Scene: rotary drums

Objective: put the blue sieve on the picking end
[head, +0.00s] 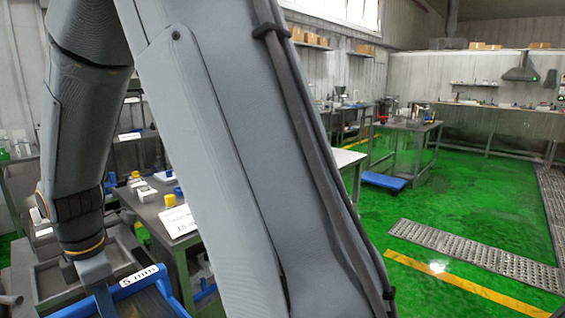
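A blue-framed sieve (168,283) with a "5 mm" label shows at the bottom left, partly cut off by the picture's lower edge. My gripper (103,296) points down at the sieve's rim at the left of the label. Its fingertips are at or over the rim, and I cannot tell whether they are closed on it. My arm covers the middle of the view and hides much of the bench area. I cannot make out which part is the picking end.
A grey metal tray (47,266) lies beside the sieve. A blue platform (384,181) lies under a far table (413,124). Green floor at right is open, with metal grating (475,253).

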